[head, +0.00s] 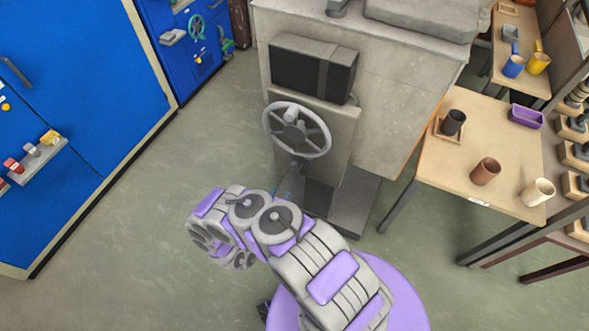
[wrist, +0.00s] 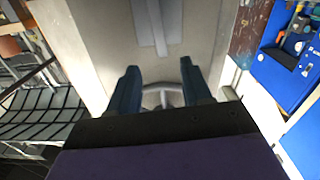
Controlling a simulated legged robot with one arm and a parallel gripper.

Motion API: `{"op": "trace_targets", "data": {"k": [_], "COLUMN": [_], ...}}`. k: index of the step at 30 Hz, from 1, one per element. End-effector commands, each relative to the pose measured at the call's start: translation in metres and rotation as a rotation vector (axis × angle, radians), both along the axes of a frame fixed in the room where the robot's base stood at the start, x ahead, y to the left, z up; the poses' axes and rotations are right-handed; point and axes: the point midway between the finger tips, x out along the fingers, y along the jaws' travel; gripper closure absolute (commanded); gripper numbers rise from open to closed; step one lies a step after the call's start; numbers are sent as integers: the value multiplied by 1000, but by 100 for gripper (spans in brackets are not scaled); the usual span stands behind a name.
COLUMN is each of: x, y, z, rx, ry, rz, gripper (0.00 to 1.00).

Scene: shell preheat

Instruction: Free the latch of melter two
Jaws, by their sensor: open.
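A grey machine (head: 395,75) with a dark box (head: 312,68) on its front stands ahead in the head view. Below the box is a grey handwheel (head: 297,130) on a panel. I cannot tell whether this is melter two, and I cannot pick out a latch. In the wrist view my gripper (wrist: 160,68) is open, its two dark fingers apart over a pale surface. Part of a grey wheel-like rim (wrist: 160,92) shows between the fingers, apparently farther off. A grey bar (wrist: 158,22) lies beyond the fingertips. The fingers are not discernible in the head view.
Blue panels (head: 75,85) with a small shelf (head: 38,160) stand at the left. The floor (head: 140,235) between is clear.

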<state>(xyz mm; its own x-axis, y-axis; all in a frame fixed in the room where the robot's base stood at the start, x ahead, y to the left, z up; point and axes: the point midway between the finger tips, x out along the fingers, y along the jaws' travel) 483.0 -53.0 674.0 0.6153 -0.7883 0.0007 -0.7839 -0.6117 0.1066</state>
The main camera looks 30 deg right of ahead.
Motion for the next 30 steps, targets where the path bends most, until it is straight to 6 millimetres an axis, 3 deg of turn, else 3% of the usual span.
{"op": "trace_targets", "data": {"k": [18, 30], "x": [71, 87], "y": [-93, -111], "z": [-2, 0], "rx": [-2, -2], "ry": [1, 1], "rz": [-4, 0], "gripper": [51, 51]}}
